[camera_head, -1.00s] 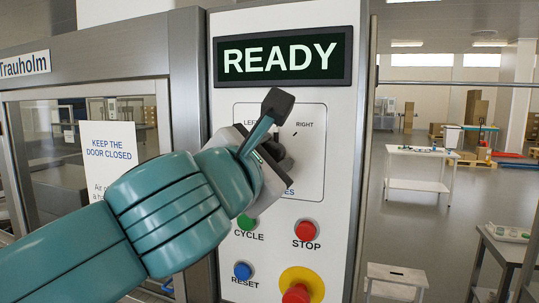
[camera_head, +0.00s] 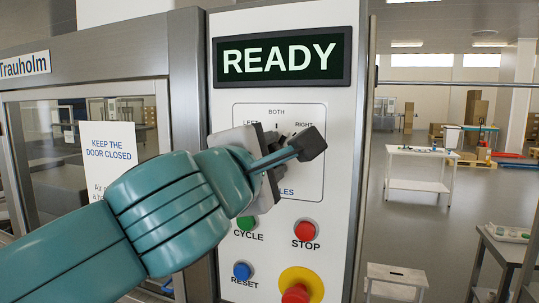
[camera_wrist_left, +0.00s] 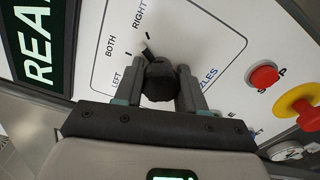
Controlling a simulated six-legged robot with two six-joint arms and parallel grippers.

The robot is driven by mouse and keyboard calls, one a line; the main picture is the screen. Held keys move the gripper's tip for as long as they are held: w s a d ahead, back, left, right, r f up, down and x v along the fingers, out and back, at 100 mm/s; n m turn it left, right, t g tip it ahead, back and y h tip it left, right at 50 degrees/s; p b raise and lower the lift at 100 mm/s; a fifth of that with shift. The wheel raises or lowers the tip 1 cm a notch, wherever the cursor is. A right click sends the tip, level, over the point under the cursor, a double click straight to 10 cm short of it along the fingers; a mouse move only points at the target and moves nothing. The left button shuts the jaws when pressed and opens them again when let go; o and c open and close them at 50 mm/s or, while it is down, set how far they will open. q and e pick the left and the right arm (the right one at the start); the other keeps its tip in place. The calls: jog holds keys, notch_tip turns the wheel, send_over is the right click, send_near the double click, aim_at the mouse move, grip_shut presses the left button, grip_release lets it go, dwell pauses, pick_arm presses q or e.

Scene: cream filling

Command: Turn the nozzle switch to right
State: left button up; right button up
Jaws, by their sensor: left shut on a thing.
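The black nozzle switch (camera_wrist_left: 159,82) is a round knob on the white control panel. In the left wrist view it sits between the two fingers of my left gripper (camera_wrist_left: 161,76), which is shut on it. The BOTH label (camera_wrist_left: 110,46) and LEFT label (camera_wrist_left: 115,80) lie to the left there. In the head view my left gripper (camera_head: 268,165) is rolled clockwise against the panel and hides most of the switch. My right gripper is not in view.
A display (camera_head: 281,57) above reads READY. Below are a green CYCLE button (camera_head: 246,222), a red STOP button (camera_head: 306,231), a blue RESET button (camera_head: 242,270) and a large red button on yellow (camera_head: 296,292). A glazed door with a notice (camera_head: 108,155) stands left.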

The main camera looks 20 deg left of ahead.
pick_arm(q)
jog(key=shift+a+r+m, duration=0.1)
jog(key=shift+m, duration=1.4)
jog(key=shift+r, duration=0.1)
jog(key=o, duration=1.1)
jog(key=shift+w, duration=0.15)
jog(key=shift+c, duration=0.2)
jog(key=shift+w+a+f, duration=0.15)
jog(key=shift+w+f, duration=0.05)
jog(key=shift+w, duration=0.05)
jog(key=shift+s+d, duration=0.2)
jog(key=shift+s, duration=0.35)
jog(key=s+b, duration=0.3)
jog(key=s, duration=1.2)
jog(key=shift+s+a, duration=0.15)
jog(key=shift+a, duration=0.3)
